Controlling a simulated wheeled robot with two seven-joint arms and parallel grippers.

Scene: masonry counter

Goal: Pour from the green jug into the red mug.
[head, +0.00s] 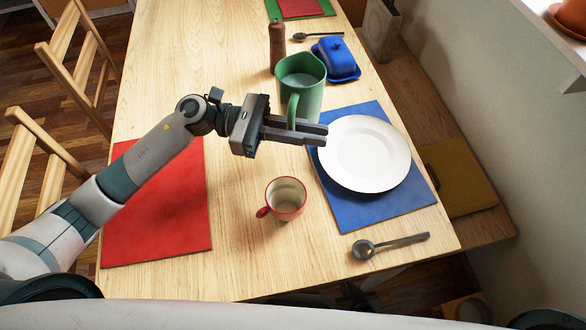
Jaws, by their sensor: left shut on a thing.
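The green jug (312,74) is upright, near the middle of the wooden table, with its open top facing up and its handle toward me. My left gripper (308,131) comes in from the left and is shut on the jug's handle. The jug's lower part is partly hidden behind the fingers, and I cannot tell whether its base touches the table. The red mug (286,198) stands upright on the bare wood, nearer to me than the jug and below the gripper in the picture. Its handle points left, and its pale inside looks empty. My right gripper is not in view.
A white plate (362,153) lies on a blue mat (400,212) right of the mug. A ladle-like spoon (390,244) lies in front. A red mat (160,230) is at left. A brown mill (277,47) and blue butter dish (338,62) stand beside the jug.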

